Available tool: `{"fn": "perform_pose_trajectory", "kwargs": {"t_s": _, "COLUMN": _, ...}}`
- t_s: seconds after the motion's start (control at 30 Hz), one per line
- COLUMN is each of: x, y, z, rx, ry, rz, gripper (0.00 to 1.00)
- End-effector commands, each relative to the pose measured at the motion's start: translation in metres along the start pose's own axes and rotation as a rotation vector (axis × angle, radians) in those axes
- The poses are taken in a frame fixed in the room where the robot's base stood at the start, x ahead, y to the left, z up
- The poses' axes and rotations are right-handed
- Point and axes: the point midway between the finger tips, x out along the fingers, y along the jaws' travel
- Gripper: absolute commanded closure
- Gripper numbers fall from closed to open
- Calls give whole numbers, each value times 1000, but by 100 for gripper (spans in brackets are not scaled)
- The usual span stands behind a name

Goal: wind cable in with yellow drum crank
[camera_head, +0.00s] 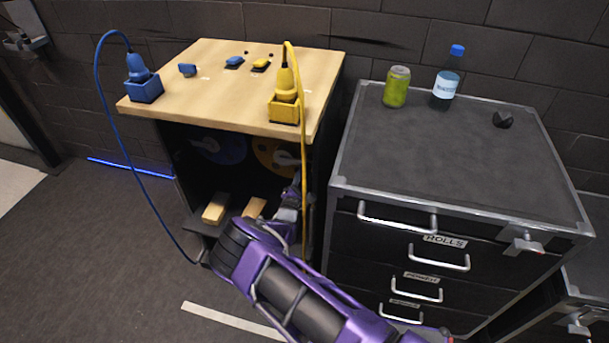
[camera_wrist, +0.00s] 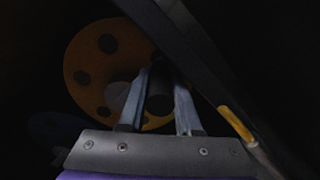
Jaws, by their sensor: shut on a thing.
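The yellow drum (camera_head: 268,152) sits inside the dark open cabinet under the wooden top, partly hidden by my arm. In the wrist view the drum (camera_wrist: 88,88) is an orange-yellow disc with dark round holes. My gripper (camera_head: 292,198) reaches into the cabinet front. In the wrist view my gripper (camera_wrist: 160,92) has its two fingers on either side of a dark crank handle (camera_wrist: 160,104), shut on it. The yellow cable (camera_head: 304,150) hangs from the yellow plug (camera_head: 285,80), which stands in a yellow holder (camera_head: 284,108) on the top.
The blue drum (camera_head: 222,150) sits left of the yellow one. A blue plug (camera_head: 138,68) and its blue cable (camera_head: 112,110) are at left. Wooden blocks (camera_head: 215,208) lie low in the cabinet. A drawer cabinet (camera_head: 455,150) with can and bottle stands close at right.

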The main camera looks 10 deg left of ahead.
Motion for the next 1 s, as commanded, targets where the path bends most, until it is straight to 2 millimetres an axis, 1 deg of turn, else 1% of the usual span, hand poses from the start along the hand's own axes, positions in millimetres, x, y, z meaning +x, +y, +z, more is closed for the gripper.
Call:
{"fn": "perform_pose_trajectory", "kwargs": {"t_s": 0.03, "x": -2, "y": -5, "z": -3, "rx": -6, "ry": 7, "rz": -7, "gripper": 100}}
{"fn": "perform_pose_trajectory", "kwargs": {"t_s": 0.17, "x": -2, "y": -5, "z": -3, "rx": -6, "ry": 7, "rz": -7, "gripper": 100}}
{"fn": "perform_pose_trajectory", "kwargs": {"t_s": 0.2, "x": -2, "y": -5, "z": -3, "rx": -6, "ry": 7, "rz": -7, "gripper": 60}}
{"fn": "perform_pose_trajectory", "kwargs": {"t_s": 0.27, "x": -2, "y": -4, "z": -3, "rx": -5, "ry": 7, "rz": -6, "gripper": 50}}
{"fn": "perform_pose_trajectory", "kwargs": {"t_s": 0.3, "x": -2, "y": -4, "z": -3, "rx": -5, "ry": 6, "rz": -5, "gripper": 42}}
{"fn": "perform_pose_trajectory", "kwargs": {"t_s": 0.33, "x": -2, "y": -4, "z": -3, "rx": -4, "ry": 6, "rz": -5, "gripper": 38}}
{"fn": "perform_pose_trajectory", "kwargs": {"t_s": 0.63, "x": -1, "y": 0, "z": 0, "rx": -3, "ry": 2, "rz": -2, "gripper": 38}}
{"fn": "perform_pose_trajectory", "kwargs": {"t_s": 0.77, "x": -1, "y": 9, "z": 7, "rx": -3, "ry": 1, "rz": -1, "gripper": 38}}
{"fn": "perform_pose_trajectory", "kwargs": {"t_s": 0.8, "x": -1, "y": 14, "z": 10, "rx": -25, "ry": 1, "rz": 1, "gripper": 38}}
{"fn": "perform_pose_trajectory", "kwargs": {"t_s": 0.87, "x": -1, "y": 17, "z": 12, "rx": -86, "ry": 1, "rz": 0, "gripper": 38}}
{"fn": "perform_pose_trajectory", "kwargs": {"t_s": 1.0, "x": 0, "y": 30, "z": 23, "rx": -267, "ry": -4, "rz": 3, "gripper": 38}}
